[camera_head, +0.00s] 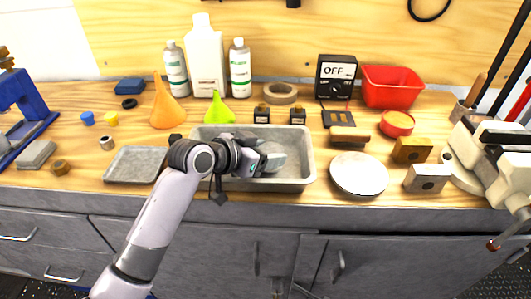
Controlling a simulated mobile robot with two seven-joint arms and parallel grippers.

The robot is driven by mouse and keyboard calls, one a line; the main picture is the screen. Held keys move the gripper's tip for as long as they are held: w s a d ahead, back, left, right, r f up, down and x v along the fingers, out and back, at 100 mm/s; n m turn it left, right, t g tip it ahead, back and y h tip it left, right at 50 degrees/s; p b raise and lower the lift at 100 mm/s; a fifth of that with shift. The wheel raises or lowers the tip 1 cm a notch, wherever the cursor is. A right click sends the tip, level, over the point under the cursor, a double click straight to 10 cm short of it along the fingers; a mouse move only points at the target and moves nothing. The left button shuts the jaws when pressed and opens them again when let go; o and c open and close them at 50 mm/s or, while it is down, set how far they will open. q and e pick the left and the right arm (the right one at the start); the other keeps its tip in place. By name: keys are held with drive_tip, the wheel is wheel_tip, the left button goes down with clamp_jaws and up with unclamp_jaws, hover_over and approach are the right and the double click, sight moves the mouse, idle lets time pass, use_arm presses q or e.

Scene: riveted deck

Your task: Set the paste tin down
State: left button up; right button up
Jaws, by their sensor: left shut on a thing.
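My left gripper (254,161) is over the grey tray (309,170) near the middle of the bench. It is shut on a grey, rounded thing (273,153), which I take to be the paste tin. The gripper and wrist hide part of it. It shows within the tray's outline; I cannot tell whether it touches the tray floor. My right gripper cannot be made out; white and black parts show at the right edge.
A flat grey tray (136,166) lies left of my wrist. A white disc (358,173), a brush (349,137) and a red round container (397,123) are to the right. Bottles (206,65), funnels (164,105) and a red bin (392,88) stand behind. Bare wood shows near the front edge.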

use_arm(q)
drive_tip(key=shift+f, duration=0.2)
drive_tip(key=o, duration=1.1)
drive_tip(key=shift+f, duration=0.1)
drive_tip(key=shift+o, duration=0.2)
drive_tip(key=shift+r, duration=0.25)
drive_tip(key=v, duration=1.2)
drive_tip(key=shift+f+p, duration=0.1)
drive_tip(key=shift+p, duration=0.2)
